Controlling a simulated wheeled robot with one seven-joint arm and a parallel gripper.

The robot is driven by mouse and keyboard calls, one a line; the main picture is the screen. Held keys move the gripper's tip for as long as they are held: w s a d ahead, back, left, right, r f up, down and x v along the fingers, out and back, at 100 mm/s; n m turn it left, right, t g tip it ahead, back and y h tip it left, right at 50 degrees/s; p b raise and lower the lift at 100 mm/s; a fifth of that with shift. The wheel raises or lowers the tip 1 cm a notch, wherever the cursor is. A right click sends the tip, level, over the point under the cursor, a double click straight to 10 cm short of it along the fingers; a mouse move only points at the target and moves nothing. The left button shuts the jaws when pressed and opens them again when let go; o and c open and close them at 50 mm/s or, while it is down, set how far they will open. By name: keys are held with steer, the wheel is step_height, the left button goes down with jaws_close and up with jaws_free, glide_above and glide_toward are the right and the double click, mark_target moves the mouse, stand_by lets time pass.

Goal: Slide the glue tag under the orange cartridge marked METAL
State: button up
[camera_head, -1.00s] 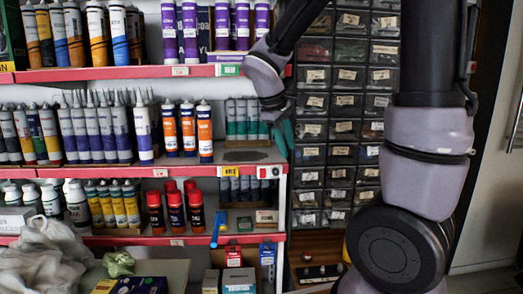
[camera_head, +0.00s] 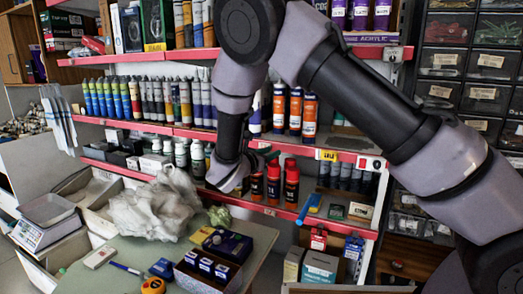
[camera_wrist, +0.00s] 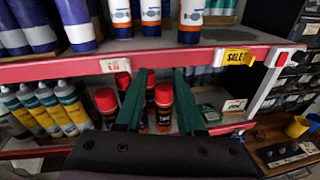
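Orange cartridges with white and dark bands (camera_head: 295,110) stand in a row on the middle shelf in the head view. Their lower parts show at the top of the wrist view (camera_wrist: 151,12). The METAL marking is not legible on any of them. A small white tag with red print (camera_wrist: 115,65) sits on the red shelf rail below them; I cannot tell whether it is the glue tag. My gripper (camera_wrist: 160,76) has two green fingers, apart with nothing visibly held between them. The fingertips are just below the rail, right of that tag.
Black cans with red caps (camera_wrist: 163,95) stand on the lower shelf behind my fingers. A yellow SALE tag (camera_wrist: 237,57) and a red button box (camera_wrist: 283,58) are on the rail at right. A crumpled plastic bag (camera_head: 155,205) lies on the table at front left.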

steer(key=a+f+n+t+y, duration=0.2)
steer(key=a+n, duration=0.1)
steer(key=a, duration=0.2)
steer(key=x, duration=0.9)
steer(key=shift+w+d, duration=0.35)
jaws_close()
stand_by(0.8)
